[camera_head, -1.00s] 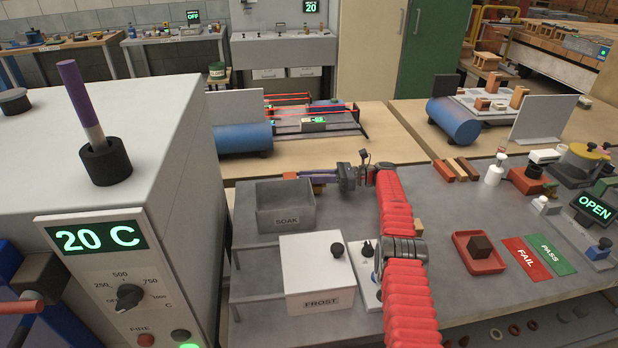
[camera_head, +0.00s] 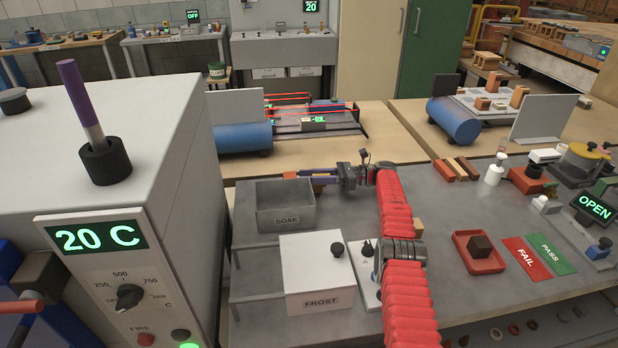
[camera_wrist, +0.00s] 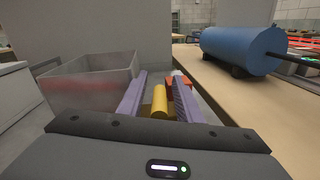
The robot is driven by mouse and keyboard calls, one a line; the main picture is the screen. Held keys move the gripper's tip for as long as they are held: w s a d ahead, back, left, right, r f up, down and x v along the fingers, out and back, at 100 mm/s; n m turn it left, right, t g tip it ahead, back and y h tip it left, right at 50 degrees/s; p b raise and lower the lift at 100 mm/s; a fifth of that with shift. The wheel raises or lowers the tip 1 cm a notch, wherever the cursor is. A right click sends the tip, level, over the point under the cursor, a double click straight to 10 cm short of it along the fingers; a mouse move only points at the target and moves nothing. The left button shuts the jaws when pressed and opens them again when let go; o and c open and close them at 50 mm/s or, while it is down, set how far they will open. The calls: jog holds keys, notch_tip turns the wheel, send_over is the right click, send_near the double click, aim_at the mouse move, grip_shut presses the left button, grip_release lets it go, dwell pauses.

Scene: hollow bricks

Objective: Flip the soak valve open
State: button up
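The soak tank (camera_head: 285,220) is an open grey box labelled SOAK on the bench left of my arm. It also shows at the left of the wrist view (camera_wrist: 85,90). A red-orange valve body (camera_wrist: 178,83) sits beside the tank, partly hidden behind my right finger. A yellow cylindrical lever (camera_wrist: 159,102) lies between my two purple fingers. My gripper (camera_wrist: 158,78) is open, with the fingers apart on either side of the lever. I cannot tell whether either finger touches it. In the head view my gripper (camera_head: 312,176) is at the tank's far right corner.
A white FROST box (camera_head: 318,270) with a black knob stands in front of the tank. A blue cylinder (camera_wrist: 242,50) is on the wooden table behind. A red tray (camera_head: 478,252) with a dark block, FAIL and PASS mats, and an OPEN display (camera_head: 595,207) are on the right.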

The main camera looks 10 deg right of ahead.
notch_tip(320, 180, up, 10)
dwell(0.7)
jog(key=shift+f, duration=0.1)
jog(key=s+a+r+n+h, duration=0.4)
jog(key=s+a+r+h, duration=0.15)
jog(key=r, duration=0.45)
jog(key=s+r+n+h, duration=0.2)
jog(key=s+n, duration=0.1)
jog(key=s, duration=0.4)
jog(key=s+r+n+h, duration=0.2)
jog(key=s+r, duration=0.1)
jog(key=s, duration=0.4)
jog(key=s+d+f+n+t+h, duration=0.1)
jog(key=s+d+f+n+h, duration=0.1)
jog(key=s, duration=0.8)
jog(key=s+d+f+n+t+h, duration=0.1)
jog(key=s+d+f+n+h, duration=0.2)
jog(key=s+n, duration=0.3)
jog(key=s+d+f+n+t+h, duration=0.1)
jog(key=s+d+f+n+h, duration=0.2)
jog(key=s, duration=1.3)
jog(key=shift+f+n+t, duration=0.3)
jog(key=shift+n+t, duration=0.1)
jog(key=shift+n, duration=0.4)
